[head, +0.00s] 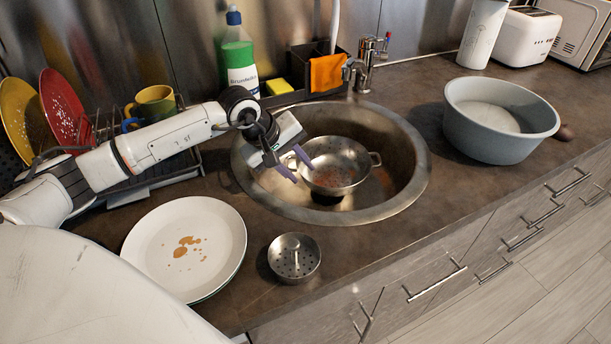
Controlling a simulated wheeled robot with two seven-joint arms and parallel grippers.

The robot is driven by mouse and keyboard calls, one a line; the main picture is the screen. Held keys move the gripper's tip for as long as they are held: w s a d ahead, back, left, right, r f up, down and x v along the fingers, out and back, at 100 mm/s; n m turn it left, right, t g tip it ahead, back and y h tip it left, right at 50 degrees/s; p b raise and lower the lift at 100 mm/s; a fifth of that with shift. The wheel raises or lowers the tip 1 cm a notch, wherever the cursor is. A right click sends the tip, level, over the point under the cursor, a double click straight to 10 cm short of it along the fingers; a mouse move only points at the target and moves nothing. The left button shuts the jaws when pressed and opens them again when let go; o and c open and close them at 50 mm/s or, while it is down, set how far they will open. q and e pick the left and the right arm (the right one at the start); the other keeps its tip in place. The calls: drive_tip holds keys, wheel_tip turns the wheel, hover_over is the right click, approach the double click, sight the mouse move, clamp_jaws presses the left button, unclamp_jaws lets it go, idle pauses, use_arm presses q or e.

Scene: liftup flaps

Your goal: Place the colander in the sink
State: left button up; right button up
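The colander (338,168), a round metal bowl with two side handles, is inside the round metal sink (408,190). It looks about level; I cannot tell for sure whether it rests on the sink floor. My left gripper (294,164) is over the left part of the sink, at the colander's left rim near its left handle. Its two purple fingers are spread apart. The gripper partly hides the left handle, and no firm hold on it shows. My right gripper is not in view.
A stained white plate (148,250) and a metal sink strainer (294,257) are on the counter in front. A grey basin (480,145) stands right of the sink. The faucet (368,62), soap bottle (238,55) and sponge caddy (285,97) are behind. A dish rack is at left.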

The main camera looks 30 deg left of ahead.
use_arm(q)
drive_tip(key=v, duration=0.7)
drive_tip(key=shift+w+d+f, duration=0.1)
idle(0.9)
